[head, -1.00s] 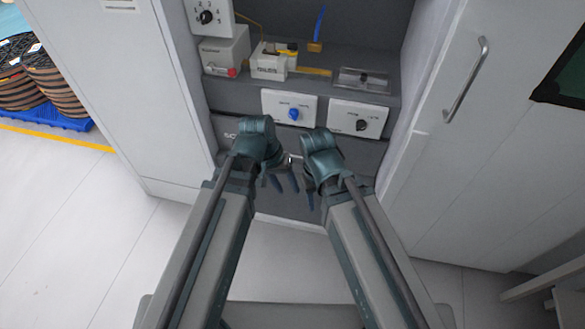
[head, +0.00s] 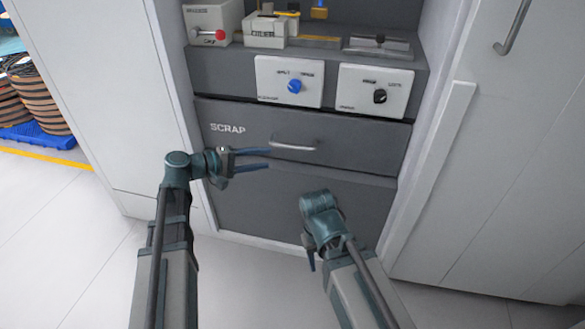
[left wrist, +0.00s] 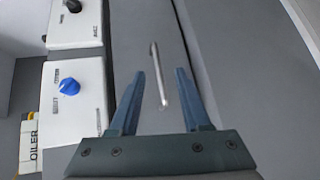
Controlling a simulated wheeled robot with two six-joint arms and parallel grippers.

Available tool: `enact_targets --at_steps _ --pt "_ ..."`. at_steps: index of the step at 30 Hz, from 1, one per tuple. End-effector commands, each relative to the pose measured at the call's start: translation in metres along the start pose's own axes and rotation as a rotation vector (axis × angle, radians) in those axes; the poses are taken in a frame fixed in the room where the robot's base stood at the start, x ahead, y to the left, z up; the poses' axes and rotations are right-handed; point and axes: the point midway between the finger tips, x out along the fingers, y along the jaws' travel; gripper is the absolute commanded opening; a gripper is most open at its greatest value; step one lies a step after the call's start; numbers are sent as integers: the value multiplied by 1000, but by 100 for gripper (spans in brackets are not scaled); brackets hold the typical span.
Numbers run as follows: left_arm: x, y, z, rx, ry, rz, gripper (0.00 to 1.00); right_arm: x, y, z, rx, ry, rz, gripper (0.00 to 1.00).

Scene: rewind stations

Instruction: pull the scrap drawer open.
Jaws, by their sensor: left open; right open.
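The scrap drawer (head: 355,147) is a dark grey front marked SCRAP, and it looks shut. Its pale bar handle (head: 293,147) sits near the middle of the front. My left gripper (head: 270,159) is open, just left of the handle, its blue fingers pointing right toward it. In the left wrist view the handle (left wrist: 158,75) lies ahead, between the lines of the two open fingers (left wrist: 160,75); the fingers do not hold it. My right gripper (head: 311,262) is lower, in front of the panel below the drawer, pointing down and partly hidden by its wrist.
Above the drawer are two white panels, one with a blue knob (head: 295,86) and one with a black knob (head: 380,96). An oiler box (head: 265,30) stands on the shelf. White cabinet walls flank the bay. Spools (head: 38,100) sit on a blue pallet at far left.

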Motion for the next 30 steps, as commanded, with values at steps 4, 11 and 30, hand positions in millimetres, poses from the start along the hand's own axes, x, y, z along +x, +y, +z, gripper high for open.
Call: enact_targets --at_steps 4,11,30 --pt "-9 -14 -22 -36 38 82 47 30 -3 -2 0 0 0 50" --pt "-14 -11 -29 -51 51 120 47 34 -3 -2 0 0 0 50" --pt "83 -1 -35 -49 47 116 47 48 -5 -3 3 0 0 50"
